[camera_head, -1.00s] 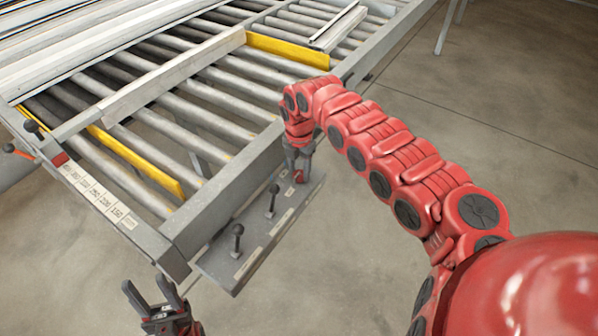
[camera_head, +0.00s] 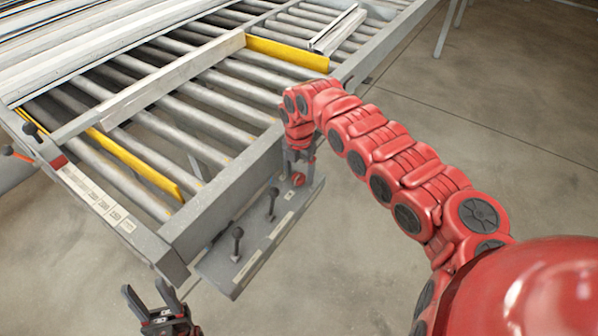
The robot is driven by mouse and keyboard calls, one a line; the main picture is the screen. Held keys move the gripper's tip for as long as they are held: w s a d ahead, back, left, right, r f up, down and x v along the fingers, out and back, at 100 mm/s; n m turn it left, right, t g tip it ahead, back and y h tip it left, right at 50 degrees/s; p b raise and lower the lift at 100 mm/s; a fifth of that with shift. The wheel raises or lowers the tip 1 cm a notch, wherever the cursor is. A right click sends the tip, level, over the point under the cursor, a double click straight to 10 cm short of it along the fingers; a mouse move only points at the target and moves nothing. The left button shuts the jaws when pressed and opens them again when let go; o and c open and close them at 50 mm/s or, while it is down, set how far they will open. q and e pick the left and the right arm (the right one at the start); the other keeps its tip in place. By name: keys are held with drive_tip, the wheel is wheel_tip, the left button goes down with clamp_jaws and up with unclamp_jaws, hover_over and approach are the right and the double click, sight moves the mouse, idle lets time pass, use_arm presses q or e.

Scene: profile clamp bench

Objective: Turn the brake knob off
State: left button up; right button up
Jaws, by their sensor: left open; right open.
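A grey control panel (camera_head: 250,257) hangs on the near side of the roller bench. It carries two black levers with round tops, one nearer (camera_head: 237,240) and one further along (camera_head: 272,200), and a small red knob (camera_head: 298,179) at the far end. The panel's labels are too small to read, so I cannot tell which control is the brake knob. My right gripper (camera_head: 299,172) is open and points down at the red knob, its fingers near or around it; contact cannot be told. My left gripper (camera_head: 146,289) is open and empty at the bottom left, below the bench corner.
The roller bench (camera_head: 215,205) fills the upper left, with yellow strips (camera_head: 287,53) and a metal bar (camera_head: 160,84) across the rollers. A black knob (camera_head: 32,131) and an orange-tipped handle (camera_head: 8,150) stand at its left edge. The floor at right is clear.

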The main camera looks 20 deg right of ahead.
wheel_tip(320, 180, up, 10)
drive_tip(key=r+b, duration=0.1)
drive_tip(key=b, duration=0.2)
wheel_tip(320, 180, up, 6)
drive_tip(key=r, duration=0.1)
hover_over(298, 175)
drive_tip(key=shift+s+f, duration=0.15)
drive_tip(key=shift+f, duration=0.1)
drive_tip(key=shift+d+f, duration=0.1)
